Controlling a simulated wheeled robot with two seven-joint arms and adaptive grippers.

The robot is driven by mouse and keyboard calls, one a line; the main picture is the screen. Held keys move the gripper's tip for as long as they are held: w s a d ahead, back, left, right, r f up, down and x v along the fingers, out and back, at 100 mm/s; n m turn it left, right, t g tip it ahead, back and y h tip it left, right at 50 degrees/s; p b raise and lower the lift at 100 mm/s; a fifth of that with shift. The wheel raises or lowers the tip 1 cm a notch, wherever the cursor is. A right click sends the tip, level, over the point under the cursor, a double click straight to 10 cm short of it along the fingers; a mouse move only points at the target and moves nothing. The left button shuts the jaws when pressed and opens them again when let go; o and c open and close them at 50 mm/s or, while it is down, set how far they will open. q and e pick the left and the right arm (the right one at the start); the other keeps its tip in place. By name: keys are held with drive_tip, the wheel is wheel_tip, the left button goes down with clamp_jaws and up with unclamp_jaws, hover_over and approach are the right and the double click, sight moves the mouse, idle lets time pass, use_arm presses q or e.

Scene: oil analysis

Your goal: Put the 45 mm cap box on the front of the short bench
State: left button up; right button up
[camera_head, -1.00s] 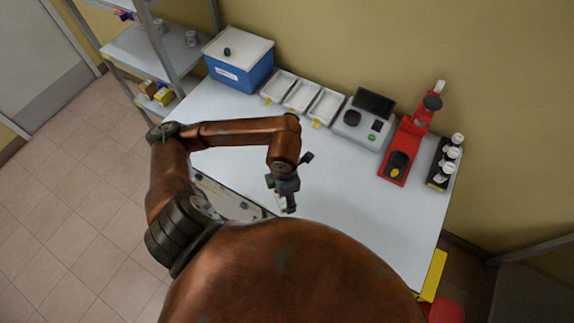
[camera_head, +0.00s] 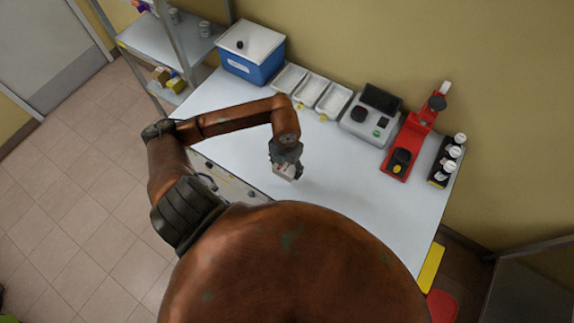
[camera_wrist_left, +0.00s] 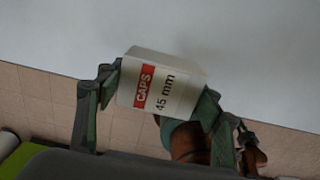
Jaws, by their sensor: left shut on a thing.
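The 45 mm cap box (camera_wrist_left: 160,88) is a small white box with a red "CAPS" label and "45 mm" print, seen in the left wrist view. My left gripper (camera_wrist_left: 155,95) is shut on it, one finger at each side. In the head view the left gripper (camera_head: 285,168) hangs over the front edge area of the white-topped bench (camera_head: 340,190), with the box (camera_head: 284,172) at its tip. Whether the box touches the bench top cannot be told. My right gripper is not in view.
At the back of the bench stand a blue bin with a white lid (camera_head: 252,68), white trays (camera_head: 312,92), a grey instrument (camera_head: 370,118), a red press (camera_head: 408,148) and a rack of white-capped bottles (camera_head: 447,160). A shelf unit (camera_head: 180,55) stands at the left. The middle bench top is clear.

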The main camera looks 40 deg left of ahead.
use_arm(q)
drive_tip(key=w+f, duration=0.1)
drive_tip(key=w+a+f, duration=0.1)
drive_tip(key=f, duration=0.1)
drive_tip(key=w+a+f, duration=0.1)
drive_tip(key=f, duration=0.1)
drive_tip(key=shift+w+a+f+p, duration=0.1)
drive_tip(key=shift+w+f+p, duration=0.1)
drive_tip(key=shift+p, duration=0.2)
wheel_tip(320, 180, down, 2)
drive_tip(key=shift+s+f+p, duration=0.1)
drive_tip(key=shift+p, duration=0.4)
drive_tip(key=shift+f, duration=0.3)
drive_tip(key=shift+f, duration=0.1)
drive_tip(key=shift+f, duration=0.1)
drive_tip(key=o, duration=1.2)
drive_tip(key=shift+c, duration=0.2)
drive_tip(key=shift+r, duration=0.2)
